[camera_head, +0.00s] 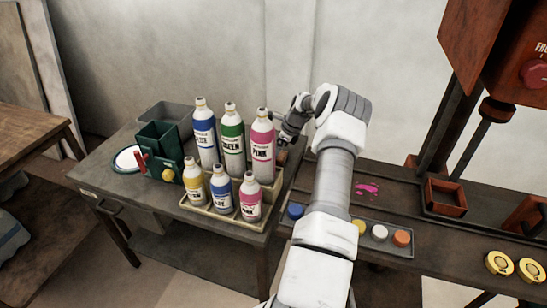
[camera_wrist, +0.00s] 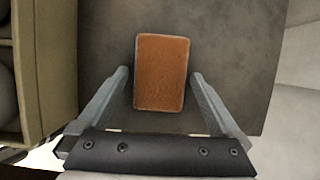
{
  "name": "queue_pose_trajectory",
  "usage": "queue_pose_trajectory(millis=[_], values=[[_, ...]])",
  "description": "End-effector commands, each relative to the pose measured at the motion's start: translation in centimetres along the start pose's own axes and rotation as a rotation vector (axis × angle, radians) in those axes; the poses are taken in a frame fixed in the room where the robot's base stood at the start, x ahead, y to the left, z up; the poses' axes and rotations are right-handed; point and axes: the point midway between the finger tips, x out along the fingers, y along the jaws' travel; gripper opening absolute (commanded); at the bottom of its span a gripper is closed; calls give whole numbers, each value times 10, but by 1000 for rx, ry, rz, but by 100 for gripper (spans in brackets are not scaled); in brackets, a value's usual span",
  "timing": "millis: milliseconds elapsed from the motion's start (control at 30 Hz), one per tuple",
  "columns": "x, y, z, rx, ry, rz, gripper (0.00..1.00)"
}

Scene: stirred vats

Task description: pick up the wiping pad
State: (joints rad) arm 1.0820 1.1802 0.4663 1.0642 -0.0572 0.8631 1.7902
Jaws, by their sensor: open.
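The wiping pad (camera_wrist: 161,73) is an orange-brown rectangular block with a pale edge. It lies flat on the dark table top in the wrist view, upright in the picture and just beyond and between my fingertips. My gripper (camera_wrist: 159,76) is open, with one finger on each side of the pad's lower part and a visible gap on both sides. Nothing is held. In the head view my gripper (camera_head: 284,148) is over the right end of the left table, beside the bottles, and mostly hidden by my wrist. Only a small brownish part of the pad shows there.
A tray (camera_head: 222,213) with several colored bottles stands just left of my gripper; its wall (camera_wrist: 48,70) is close in the wrist view. A green box (camera_head: 165,155) stands farther left. A bench (camera_head: 395,203) with a pink spill (camera_head: 367,188) and colored knobs is on the right.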

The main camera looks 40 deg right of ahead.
Motion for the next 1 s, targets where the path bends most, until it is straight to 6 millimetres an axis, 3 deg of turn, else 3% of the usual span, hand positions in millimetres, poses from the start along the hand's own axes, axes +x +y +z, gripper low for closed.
queue_pose_trajectory(millis=[67,500,767,1000], values=[[0,0,0,0,0,0,100],[-1,0,0,0,0,0,27],[-4,0,2,0,0,-1,26],[-40,-1,17,-3,1,-4,26]])
